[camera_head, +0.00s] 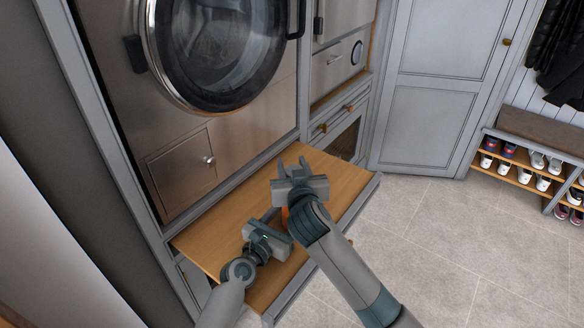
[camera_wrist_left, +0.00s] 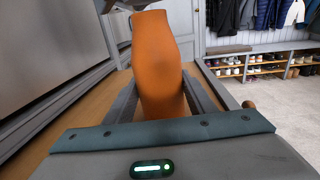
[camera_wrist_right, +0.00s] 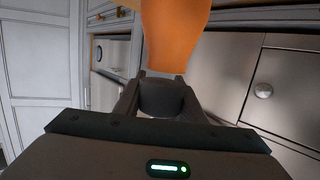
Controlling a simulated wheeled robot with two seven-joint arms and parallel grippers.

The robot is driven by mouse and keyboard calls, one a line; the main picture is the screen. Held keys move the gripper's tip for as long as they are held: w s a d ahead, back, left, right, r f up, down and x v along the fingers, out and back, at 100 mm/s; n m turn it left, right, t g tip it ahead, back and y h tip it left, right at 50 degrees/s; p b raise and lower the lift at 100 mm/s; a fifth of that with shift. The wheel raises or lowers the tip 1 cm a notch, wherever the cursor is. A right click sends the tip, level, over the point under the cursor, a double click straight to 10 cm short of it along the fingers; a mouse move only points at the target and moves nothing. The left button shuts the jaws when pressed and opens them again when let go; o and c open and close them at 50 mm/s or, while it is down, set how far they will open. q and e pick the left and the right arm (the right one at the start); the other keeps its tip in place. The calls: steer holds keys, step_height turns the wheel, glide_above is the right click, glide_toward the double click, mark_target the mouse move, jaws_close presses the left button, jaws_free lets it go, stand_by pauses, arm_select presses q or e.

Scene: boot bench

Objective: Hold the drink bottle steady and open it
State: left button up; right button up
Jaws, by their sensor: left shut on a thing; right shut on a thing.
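The drink bottle (camera_wrist_left: 160,65) is orange and stands between the fingers of my left gripper (camera_head: 270,232), which is shut on its body. In the head view only a sliver of the bottle (camera_head: 285,216) shows between my grippers. My right gripper (camera_head: 293,166) is close above and beside the left one. In the right wrist view its fingers are shut on a dark grey cap (camera_wrist_right: 162,97) at the narrow end of the orange bottle (camera_wrist_right: 175,35). The cap looks in line with the bottle; I cannot tell whether it is loose.
The wooden bench top (camera_head: 335,172) is bare around my grippers. A steel washer with a round door (camera_head: 222,50) stands behind it. A shoe rack (camera_head: 520,165) is at the far right, with clear tiled floor (camera_head: 440,235) between.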

steer(key=shift+r, duration=0.1)
stand_by(0.3)
step_height(320, 180, up, 4)
steer(key=shift+f, duration=0.1)
stand_by(0.4)
arm_select(q)
steer(key=o, duration=1.6)
steer(key=shift+s, duration=0.1)
steer(key=v, duration=1.2)
arm_select(e)
steer(key=shift+f, duration=0.1)
arm_select(q)
steer(key=shift+s, duration=0.1)
arm_select(e)
steer(key=shift+s+f, duration=0.1)
